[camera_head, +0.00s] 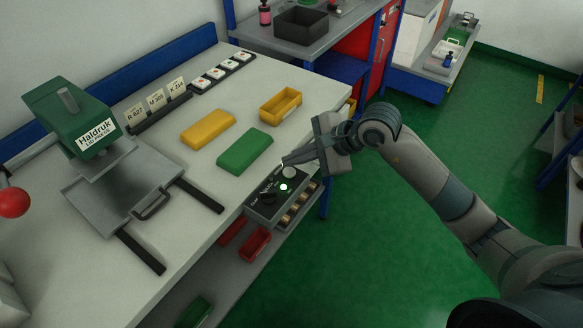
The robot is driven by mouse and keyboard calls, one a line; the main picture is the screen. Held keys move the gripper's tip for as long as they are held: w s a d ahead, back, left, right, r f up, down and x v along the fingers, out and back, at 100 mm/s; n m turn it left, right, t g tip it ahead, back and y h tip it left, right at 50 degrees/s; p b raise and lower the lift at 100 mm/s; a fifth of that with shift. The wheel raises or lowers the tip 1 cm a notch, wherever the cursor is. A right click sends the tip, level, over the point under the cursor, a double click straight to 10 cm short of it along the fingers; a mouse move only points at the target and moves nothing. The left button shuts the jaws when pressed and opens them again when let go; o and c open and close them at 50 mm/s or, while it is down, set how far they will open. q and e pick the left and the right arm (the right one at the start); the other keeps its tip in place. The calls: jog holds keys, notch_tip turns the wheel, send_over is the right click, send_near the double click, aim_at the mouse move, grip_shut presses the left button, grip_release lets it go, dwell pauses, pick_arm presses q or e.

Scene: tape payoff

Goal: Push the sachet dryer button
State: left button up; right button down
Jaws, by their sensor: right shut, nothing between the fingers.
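A small dark control box (262,208), which I take to be the sachet dryer, sits at the front edge of the white bench. Its top has a glowing green-white button (284,187), a pale round knob (290,172) and a dark knob (268,198). Its lettering is too small to read surely. My right gripper (286,161) is shut and empty, with its fingertips just above and behind the pale knob. I cannot tell whether they touch the box. My left gripper is not in view.
A green lid press (75,122) with a red ball lever (13,202) stands at the left. A green lid (245,151), a yellow lid (208,129) and a yellow tray (281,106) lie behind the box. Red bins (255,243) are below the bench edge.

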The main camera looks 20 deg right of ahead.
aim_at(290, 170)
jog(key=shift+w+a+r+p, duration=0.15)
jog(key=shift+r+p, duration=0.2)
jog(key=shift+r, duration=0.25)
jog(key=shift+w+a+r+p, duration=0.15)
jog(key=shift+r+p, duration=0.15)
jog(key=shift+r, duration=0.3)
jog(key=shift+w+r+p, duration=0.15)
jog(key=shift+r+p, duration=0.2)
jog(key=shift+r, duration=0.25)
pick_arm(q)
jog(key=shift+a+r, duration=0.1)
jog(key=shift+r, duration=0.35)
pick_arm(e)
jog(key=shift+s+r, duration=0.1)
jog(key=shift+r, duration=0.15)
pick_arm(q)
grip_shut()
